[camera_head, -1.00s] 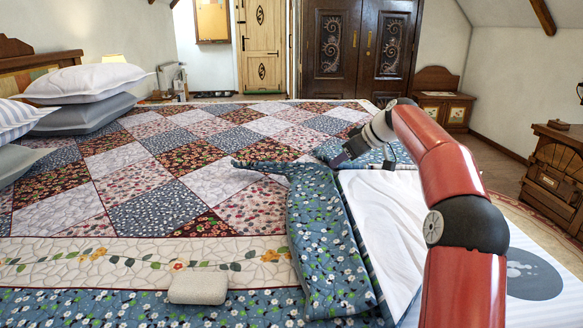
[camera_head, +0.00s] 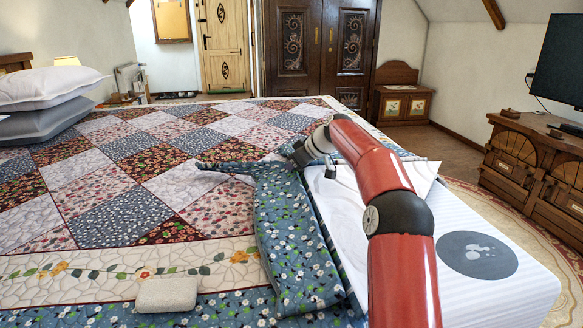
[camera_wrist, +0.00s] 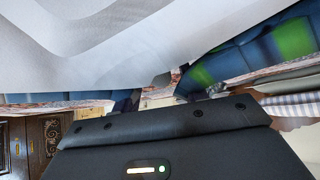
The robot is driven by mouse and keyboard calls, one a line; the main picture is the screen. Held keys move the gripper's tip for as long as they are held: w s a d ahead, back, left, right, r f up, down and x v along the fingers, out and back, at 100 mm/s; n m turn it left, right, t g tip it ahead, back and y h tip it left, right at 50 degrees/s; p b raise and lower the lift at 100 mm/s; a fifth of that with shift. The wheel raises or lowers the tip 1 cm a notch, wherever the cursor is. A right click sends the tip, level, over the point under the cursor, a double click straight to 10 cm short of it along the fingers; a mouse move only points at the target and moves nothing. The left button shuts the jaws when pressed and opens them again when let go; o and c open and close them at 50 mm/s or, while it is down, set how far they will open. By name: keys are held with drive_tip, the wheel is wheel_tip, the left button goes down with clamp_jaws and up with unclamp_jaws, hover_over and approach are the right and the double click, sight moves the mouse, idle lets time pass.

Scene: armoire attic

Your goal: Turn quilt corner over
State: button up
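The patchwork quilt (camera_head: 125,205) covers the bed. At its near right part, blue floral cloth (camera_head: 285,235) lies folded in a raised ridge. Bare white bedding (camera_head: 340,225) shows just right of it. My gripper (camera_head: 318,162) is low over the far end of this fold, between the blue cloth and the white part. Its fingertips are small and partly hidden by the arm, so I cannot tell whether they grip cloth. In the wrist view, white cloth (camera_wrist: 90,40) fills the top, and blurred blue and green cloth (camera_wrist: 270,50) shows at right.
A pale rounded block (camera_head: 166,295) lies on the quilt's near border. Pillows (camera_head: 45,100) are stacked at the left. A striped white surface (camera_head: 480,285) with a dark oval is at the near right. A wooden cabinet (camera_head: 535,165) and television (camera_head: 560,65) stand at right, with floor between.

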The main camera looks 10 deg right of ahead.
clamp_jaws()
drive_tip(key=s+d+r+t+y+b, duration=0.1)
drive_tip(key=s+d+r+b, duration=0.1)
drive_tip(key=r, duration=0.6)
drive_tip(key=s+d+r+t+y+b, duration=0.2)
drive_tip(key=r, duration=0.5)
drive_tip(key=shift+r+t+y+b, duration=0.3)
drive_tip(key=shift+r, duration=0.05)
drive_tip(key=shift+d, duration=0.1)
drive_tip(key=shift+o, duration=0.6)
unclamp_jaws()
drive_tip(key=shift+s+d, duration=0.1)
drive_tip(key=b+v, duration=0.1)
drive_tip(key=v, duration=0.6)
drive_tip(key=shift+s+d, duration=0.2)
drive_tip(key=shift+s, duration=0.05)
